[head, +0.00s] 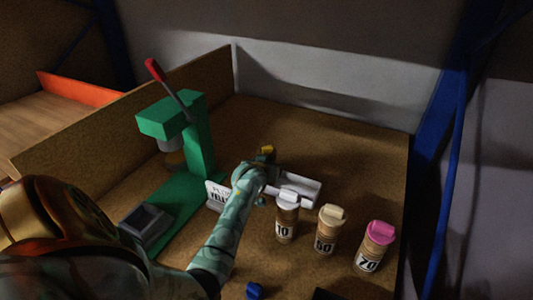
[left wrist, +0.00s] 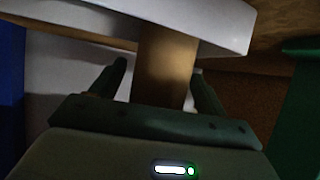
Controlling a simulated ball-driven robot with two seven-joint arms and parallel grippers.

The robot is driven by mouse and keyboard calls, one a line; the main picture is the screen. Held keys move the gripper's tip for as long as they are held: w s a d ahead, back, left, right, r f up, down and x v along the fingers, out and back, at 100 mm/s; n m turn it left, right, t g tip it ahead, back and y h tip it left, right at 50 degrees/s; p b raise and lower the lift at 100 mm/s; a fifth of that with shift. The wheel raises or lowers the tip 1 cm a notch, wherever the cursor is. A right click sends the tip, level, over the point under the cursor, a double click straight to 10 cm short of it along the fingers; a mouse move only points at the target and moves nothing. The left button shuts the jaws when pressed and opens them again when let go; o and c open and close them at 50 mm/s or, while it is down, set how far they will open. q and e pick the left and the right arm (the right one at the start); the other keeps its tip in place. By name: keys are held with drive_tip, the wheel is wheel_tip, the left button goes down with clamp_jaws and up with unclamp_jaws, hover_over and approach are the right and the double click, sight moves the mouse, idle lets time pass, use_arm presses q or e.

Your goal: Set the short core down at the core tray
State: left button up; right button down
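My left gripper (head: 268,177) is at the left end of the white tray (head: 305,188), beside the green press. In the left wrist view my left gripper (left wrist: 160,68) has its two fingers apart, with a brown cardboard core (left wrist: 163,75) between them. A gap shows on the core's left side; the right finger looks close to it. The white tray (left wrist: 200,22) lies across the core's far end; I cannot tell whether they touch. In the head view the core is hidden by my gripper and arm. My right gripper is out of view.
A green press (head: 200,140) with a red-tipped lever stands left of the tray. A lettered white sign (head: 217,195) stands by it. Several lidded tumblers (head: 327,230) stand front right. A blue piece (head: 254,290) lies at the front. The back right of the board is clear.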

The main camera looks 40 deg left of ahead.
use_arm(q)
drive_tip(key=shift+r, duration=0.25)
drive_tip(key=p+v, duration=0.5)
drive_tip(key=v, duration=0.7)
drive_tip(key=shift+s, duration=0.1)
